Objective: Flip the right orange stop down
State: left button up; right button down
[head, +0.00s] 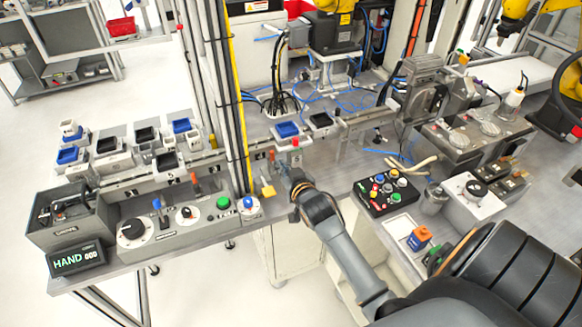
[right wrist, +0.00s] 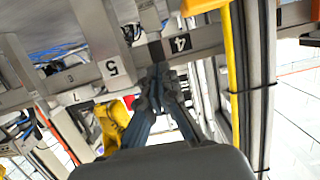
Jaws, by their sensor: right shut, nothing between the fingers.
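A small upright orange piece (head: 271,154), which looks like the right orange stop, stands at the rail just left of my right gripper in the head view. Another small orange piece (head: 212,140) shows farther left along the rail, behind the control panel. My right gripper (head: 290,174) is shut and empty, close to the rail's front face. My left gripper is not in view.
A yellow vertical pole (head: 240,100) and dark post stand left of the gripper. A control panel (head: 165,235) with knobs lies front left. A black button box (head: 388,193) lies to the right.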

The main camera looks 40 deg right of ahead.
jog(key=v, duration=1)
jog(key=shift+s+r, duration=0.25)
jog(key=shift+f, duration=0.15)
